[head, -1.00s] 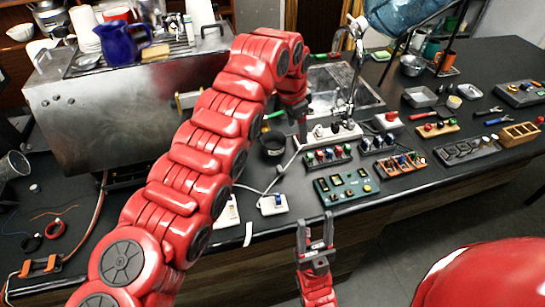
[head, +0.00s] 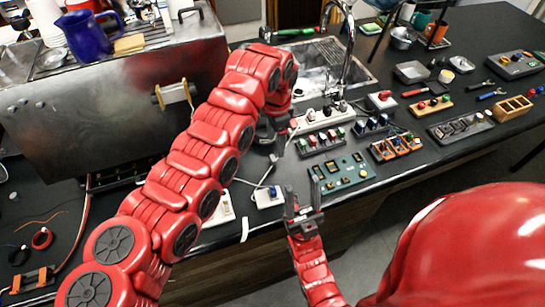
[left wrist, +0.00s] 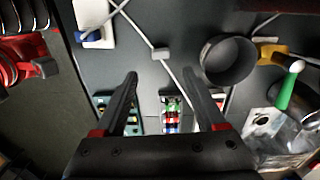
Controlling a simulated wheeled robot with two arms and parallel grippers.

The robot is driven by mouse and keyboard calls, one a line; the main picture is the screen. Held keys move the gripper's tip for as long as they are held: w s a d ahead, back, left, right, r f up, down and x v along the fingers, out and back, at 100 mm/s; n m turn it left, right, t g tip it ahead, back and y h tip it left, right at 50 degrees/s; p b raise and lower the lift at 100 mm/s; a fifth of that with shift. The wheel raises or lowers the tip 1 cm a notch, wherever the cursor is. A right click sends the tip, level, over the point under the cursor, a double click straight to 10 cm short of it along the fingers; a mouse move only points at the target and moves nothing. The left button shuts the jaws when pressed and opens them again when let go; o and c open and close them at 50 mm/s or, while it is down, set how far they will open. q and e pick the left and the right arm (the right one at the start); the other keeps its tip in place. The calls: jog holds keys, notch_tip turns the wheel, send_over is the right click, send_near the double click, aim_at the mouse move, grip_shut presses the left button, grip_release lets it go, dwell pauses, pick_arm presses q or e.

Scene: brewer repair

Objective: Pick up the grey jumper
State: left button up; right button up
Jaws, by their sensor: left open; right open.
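I cannot pick out the grey jumper for certain. A dark tray (head: 462,127) at the right holds several small greyish pieces, too small to tell apart. My left gripper (head: 278,148) hangs over the bench beside a dark round cup, its jaws partly hidden in the head view. In the left wrist view its two fingers (left wrist: 160,78) are apart with nothing between them. A small grey block (left wrist: 160,53) on a pale cable lies beyond the fingertips. My right gripper (head: 303,203) is open and empty, near the bench's front edge.
A green circuit board (head: 342,174), a strip of coloured parts (head: 322,141) and an orange tray (head: 396,148) stand close by. The dark cup (left wrist: 228,60) is right of the left fingers. A steel machine (head: 120,105) with a blue pitcher (head: 85,35) fills the left.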

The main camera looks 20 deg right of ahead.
aim_at(273, 157)
pick_arm(q)
jog(key=shift+s+f, duration=0.1)
jog(key=shift+f, duration=0.6)
jog(key=shift+a+f+p, duration=0.1)
jog(key=shift+f+p, duration=0.3)
jog(key=shift+p, duration=0.25)
jog(key=f+p, duration=0.1)
jog(key=f, duration=0.1)
jog(key=f+p, duration=0.1)
jog(key=shift+a+f, duration=0.4)
jog(key=shift+d+f, duration=0.1)
jog(key=shift+f, duration=0.3)
grip_shut()
